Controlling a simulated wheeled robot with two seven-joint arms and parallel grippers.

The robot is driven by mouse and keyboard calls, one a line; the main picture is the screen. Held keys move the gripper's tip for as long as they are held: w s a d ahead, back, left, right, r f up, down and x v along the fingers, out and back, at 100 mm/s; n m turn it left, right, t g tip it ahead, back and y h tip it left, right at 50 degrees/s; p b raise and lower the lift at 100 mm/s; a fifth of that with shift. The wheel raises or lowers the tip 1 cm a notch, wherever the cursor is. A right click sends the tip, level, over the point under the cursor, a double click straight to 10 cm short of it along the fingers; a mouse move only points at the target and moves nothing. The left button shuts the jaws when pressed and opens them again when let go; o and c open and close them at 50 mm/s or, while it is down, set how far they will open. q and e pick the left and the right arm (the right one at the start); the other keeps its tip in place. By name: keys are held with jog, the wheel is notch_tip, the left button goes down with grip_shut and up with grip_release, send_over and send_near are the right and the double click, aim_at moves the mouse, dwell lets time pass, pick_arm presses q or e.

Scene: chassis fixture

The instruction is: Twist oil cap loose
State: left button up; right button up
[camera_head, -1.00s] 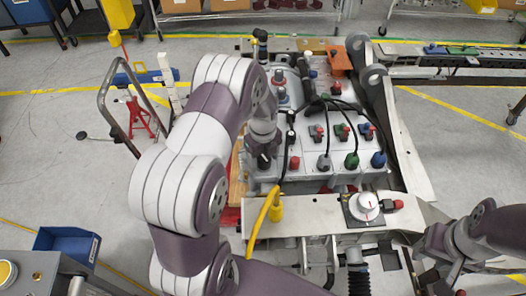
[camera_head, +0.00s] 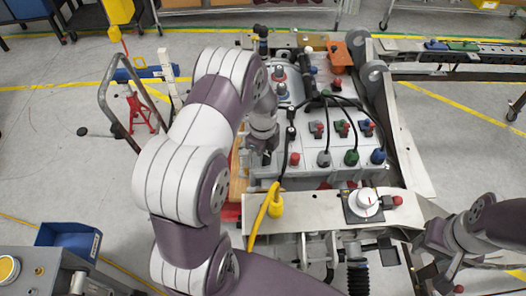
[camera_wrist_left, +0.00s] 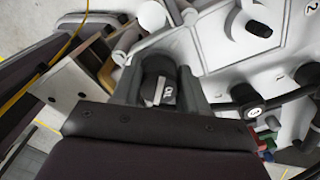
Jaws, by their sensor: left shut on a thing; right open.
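The oil cap (camera_wrist_left: 160,90) is a black knob with a white mark on top, seen in the left wrist view between my left gripper's two fingers. My left gripper (camera_wrist_left: 162,88) is shut on it. In the head view my left gripper (camera_head: 263,158) points down at the left edge of the grey engine block (camera_head: 312,168), and the cap is mostly hidden there. My right gripper (camera_head: 440,268) is open at the lower right, apart from the block.
Black cables with red, green and blue plugs (camera_head: 351,157) cross the block's top. A white dial (camera_head: 364,202) and a yellow-ended cable (camera_head: 275,206) are at its front plate (camera_head: 325,217). A red jack stand (camera_head: 138,115) is on the floor at left.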

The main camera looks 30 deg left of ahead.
pick_arm(q)
jog(key=n, duration=0.2)
jog(key=shift+s+n+p, duration=0.1)
jog(key=shift+n+p, duration=0.25)
jog(key=shift+n, duration=0.05)
jog(key=shift+f+n, duration=0.1)
jog(key=shift+n, duration=0.5)
jog(key=shift+n, duration=1)
jog(key=shift+s+n+p, duration=0.1)
jog(key=shift+n+p, duration=0.2)
jog(key=shift+n, duration=0.7)
